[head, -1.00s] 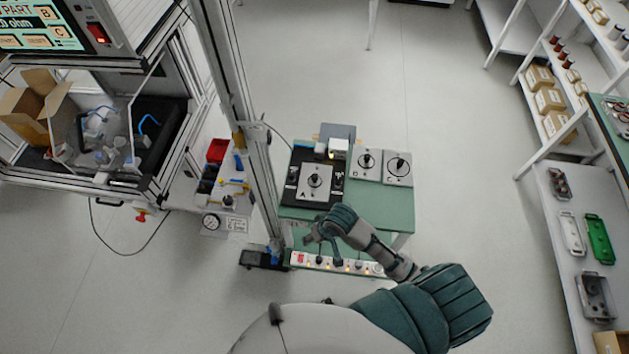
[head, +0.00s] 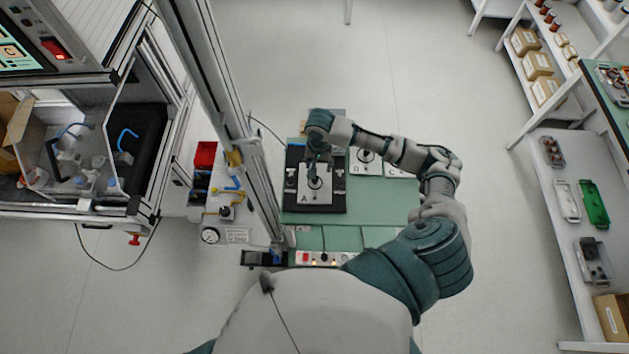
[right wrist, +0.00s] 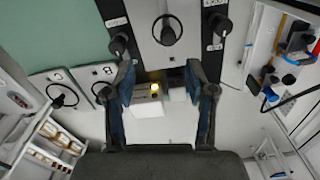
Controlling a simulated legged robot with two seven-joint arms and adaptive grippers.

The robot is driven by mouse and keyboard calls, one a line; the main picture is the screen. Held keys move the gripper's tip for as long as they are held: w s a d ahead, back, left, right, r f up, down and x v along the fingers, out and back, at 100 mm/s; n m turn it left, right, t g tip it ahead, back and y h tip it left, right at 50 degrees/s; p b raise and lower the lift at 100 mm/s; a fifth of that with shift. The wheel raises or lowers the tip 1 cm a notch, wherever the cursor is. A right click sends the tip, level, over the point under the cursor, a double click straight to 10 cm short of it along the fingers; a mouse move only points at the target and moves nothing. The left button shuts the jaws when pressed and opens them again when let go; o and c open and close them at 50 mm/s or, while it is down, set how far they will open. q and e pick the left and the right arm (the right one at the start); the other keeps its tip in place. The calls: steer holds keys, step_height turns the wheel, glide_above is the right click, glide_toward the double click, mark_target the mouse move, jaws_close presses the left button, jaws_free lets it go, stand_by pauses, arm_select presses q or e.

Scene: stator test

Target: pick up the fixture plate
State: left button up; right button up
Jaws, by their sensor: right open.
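The light fixture plate marked A (head: 326,198) lies on a black base (head: 330,208) on the green table, with a dark ring and post on it. My right gripper (head: 314,166) is over its far part and hides some of it. In the right wrist view, the plate (right wrist: 175,54) shows beyond my open right gripper (right wrist: 160,72), whose two fingers are apart with nothing held between them. I cannot tell whether the fingers touch the plate. My left gripper is not in view.
Similar plates B (head: 366,169) and C (right wrist: 50,78) lie to the right of the base. A lit yellow lamp (right wrist: 154,88) is near the fingers in the wrist view. A metal post (head: 220,95) stands left of the table. The table's front part (head: 375,215) is clear.

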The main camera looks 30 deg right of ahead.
glide_above(317, 178)
step_height(317, 178, down, 4)
steer(key=shift+d+f, duration=0.1)
steer(key=shift+f, duration=0.1)
steer(key=f, duration=0.3)
steer(key=shift+w+f, duration=0.25)
steer(key=f, duration=0.3)
steer(key=shift+a+f, duration=0.3)
steer(key=shift+a, duration=0.05)
steer(key=shift+f, duration=0.3)
steer(key=shift+c, duration=1)
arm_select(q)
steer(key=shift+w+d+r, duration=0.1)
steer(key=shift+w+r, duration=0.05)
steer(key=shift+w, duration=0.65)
arm_select(e)
jaws_close()
steer(key=shift+r, duration=0.1)
